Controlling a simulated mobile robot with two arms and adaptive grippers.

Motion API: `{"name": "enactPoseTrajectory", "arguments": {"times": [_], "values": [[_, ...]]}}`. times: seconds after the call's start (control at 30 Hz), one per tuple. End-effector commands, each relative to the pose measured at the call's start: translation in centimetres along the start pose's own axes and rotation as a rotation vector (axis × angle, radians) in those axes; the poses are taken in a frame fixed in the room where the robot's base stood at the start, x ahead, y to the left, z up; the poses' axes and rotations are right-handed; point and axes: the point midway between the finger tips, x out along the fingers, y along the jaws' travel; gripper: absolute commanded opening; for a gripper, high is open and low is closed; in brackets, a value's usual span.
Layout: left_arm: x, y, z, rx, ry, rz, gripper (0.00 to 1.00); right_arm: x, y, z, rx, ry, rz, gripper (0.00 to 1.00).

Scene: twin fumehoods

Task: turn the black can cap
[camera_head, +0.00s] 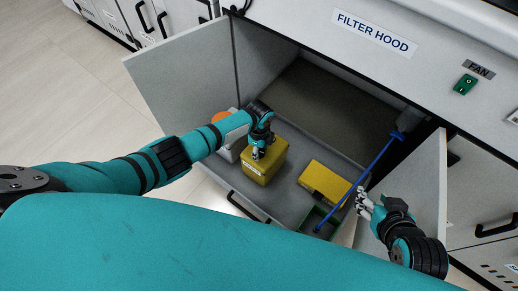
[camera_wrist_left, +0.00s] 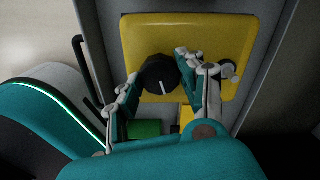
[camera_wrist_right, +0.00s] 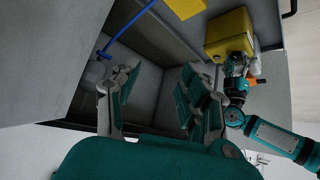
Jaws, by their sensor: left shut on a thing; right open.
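The black cap (camera_wrist_left: 160,74) with a white line on it sits on top of a yellow can (camera_wrist_left: 135,38) in the left wrist view. The can (camera_head: 262,166) stands in the open cabinet in the head view, where my gripper hides the cap. My left gripper (camera_wrist_left: 158,82) is over the can with its fingers on both sides of the cap, shut on it. It also shows in the head view (camera_head: 258,152). My right gripper (camera_head: 365,204) is open and empty, at the right by the open cabinet door. Its spread fingers show in the right wrist view (camera_wrist_right: 160,105).
A second yellow container (camera_head: 325,184) lies to the right in the cabinet. A blue rod (camera_head: 358,185) leans across the cabinet's right side. A green box (camera_head: 318,220) is near the front edge. A white container with an orange top (camera_head: 220,117) stands behind my left forearm. Open doors flank the cabinet.

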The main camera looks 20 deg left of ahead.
Motion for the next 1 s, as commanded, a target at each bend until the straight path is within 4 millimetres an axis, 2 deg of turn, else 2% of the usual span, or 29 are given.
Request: {"name": "enactPoseTrajectory", "arguments": {"times": [0.4, 1.0], "values": [[0.1, 0.1, 0.0, 0.241, 0.001, 0.002, 0.08, 0.1, -0.1, -0.6, -0.001, 0.033, -0.002, 0.44], [0.1, 0.1, 0.0, 0.298, 0.000, 0.002, 0.08, 0.2, -0.1, -1.3, -0.002, 0.055, -0.002, 0.44]]}}
